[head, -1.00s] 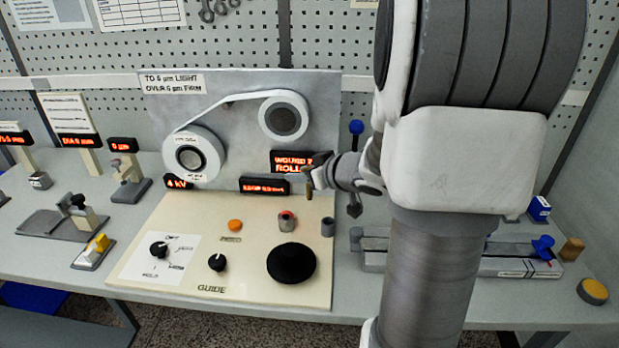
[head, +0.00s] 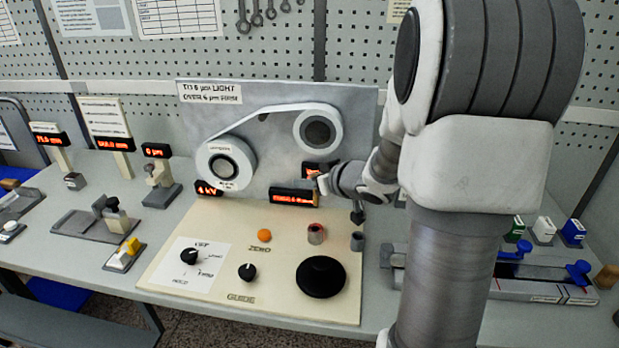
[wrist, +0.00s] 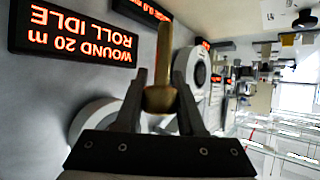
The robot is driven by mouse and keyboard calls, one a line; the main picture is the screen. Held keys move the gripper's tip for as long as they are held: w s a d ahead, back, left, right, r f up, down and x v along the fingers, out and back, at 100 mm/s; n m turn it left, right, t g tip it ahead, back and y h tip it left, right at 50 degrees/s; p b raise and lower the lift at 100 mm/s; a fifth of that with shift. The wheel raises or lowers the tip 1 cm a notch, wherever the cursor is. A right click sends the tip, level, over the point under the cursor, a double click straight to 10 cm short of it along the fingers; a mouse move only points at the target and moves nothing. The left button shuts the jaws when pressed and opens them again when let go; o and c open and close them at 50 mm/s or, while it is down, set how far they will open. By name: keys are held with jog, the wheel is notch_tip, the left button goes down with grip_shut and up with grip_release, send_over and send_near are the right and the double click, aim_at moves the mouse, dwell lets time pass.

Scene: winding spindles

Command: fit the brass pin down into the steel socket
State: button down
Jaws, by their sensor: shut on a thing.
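My gripper (head: 321,184) is shut on the brass pin (head: 316,192), which shows in the head view as a thin brownish piece at the jaw tips. In the wrist view, the jaws (wrist: 160,98) grip the pin's thick rounded part, and its narrower shaft (wrist: 164,45) extends away from them. A short steel cylinder with a reddish top, seemingly the socket (head: 315,235), stands on the cream panel. In the head picture the pin is above this cylinder, clearly apart from it.
An upright grey plate carries two tape rolls (head: 226,164) and lit displays (head: 293,197) close behind my gripper. A black disc (head: 321,276), knobs and an orange button (head: 264,235) occupy the cream panel (head: 215,225). A rail fixture (head: 540,285) lies at right.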

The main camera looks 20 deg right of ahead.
notch_tip(320, 180, down, 6)
jog(key=b, duration=0.4)
jog(key=shift+r, duration=0.1)
jog(key=shift+p, duration=0.6)
dwell(1.7)
jog(key=shift+f+b, duration=2.15)
jog(key=shift+f, duration=0.65)
jog(key=shift+c, duration=2.2)
grip_release()
jog(key=shift+s, duration=0.1)
jog(key=p+v, duration=0.5)
jog(key=v, duration=1.2)
jog(key=shift+p, duration=0.3)
jog(key=shift+s+r, duration=0.1)
